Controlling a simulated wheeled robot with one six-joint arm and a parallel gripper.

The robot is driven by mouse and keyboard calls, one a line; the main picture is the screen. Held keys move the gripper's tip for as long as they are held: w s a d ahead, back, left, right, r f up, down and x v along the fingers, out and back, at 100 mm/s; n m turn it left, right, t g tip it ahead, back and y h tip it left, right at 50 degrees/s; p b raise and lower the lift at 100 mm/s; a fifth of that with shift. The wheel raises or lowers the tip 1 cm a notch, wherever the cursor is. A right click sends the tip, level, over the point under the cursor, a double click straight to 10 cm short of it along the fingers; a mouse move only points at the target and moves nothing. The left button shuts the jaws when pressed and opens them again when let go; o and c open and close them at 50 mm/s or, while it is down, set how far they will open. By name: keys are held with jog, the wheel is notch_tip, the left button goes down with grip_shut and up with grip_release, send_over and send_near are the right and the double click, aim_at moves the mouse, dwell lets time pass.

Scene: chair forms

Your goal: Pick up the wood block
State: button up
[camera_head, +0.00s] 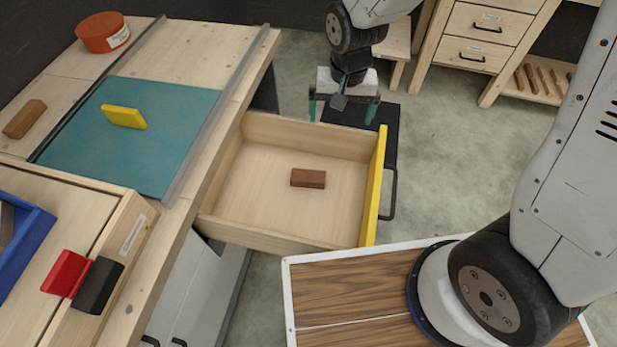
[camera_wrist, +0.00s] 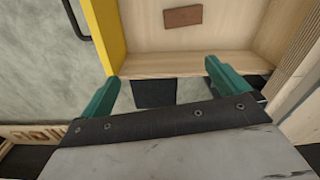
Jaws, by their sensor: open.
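A reddish-brown wood block (camera_head: 308,178) lies flat on the floor of an open drawer (camera_head: 270,207), near its middle. It also shows at the top of the wrist view (camera_wrist: 183,16). A second brown wood block (camera_head: 24,119) lies on the worktop at the far left. My gripper (camera_head: 343,108) has green fingers. It hangs just beyond the drawer's far wall in the head view, apart from the block. In the wrist view, my gripper (camera_wrist: 162,75) has its fingers wide apart with nothing between them.
The drawer has a yellow front (camera_head: 374,187) with a dark handle (camera_head: 389,195). A yellow block (camera_head: 124,117) stands on the teal panel (camera_head: 172,143). Red (camera_head: 65,273) and black (camera_head: 98,285) blocks sit at the lower left. An orange round container (camera_head: 103,32) stands at the back.

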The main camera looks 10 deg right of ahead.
jog(key=a+f, duration=0.5)
jog(key=f, duration=0.6)
send_over(308, 176)
jog(key=shift+m, duration=0.4)
jog(key=f, duration=0.7)
jog(key=shift+w+d+f, duration=0.15)
jog(key=shift+d+f, duration=0.05)
jog(key=shift+a+f, duration=0.15)
jog(key=shift+f, duration=2.5)
jog(key=c, duration=0.7)
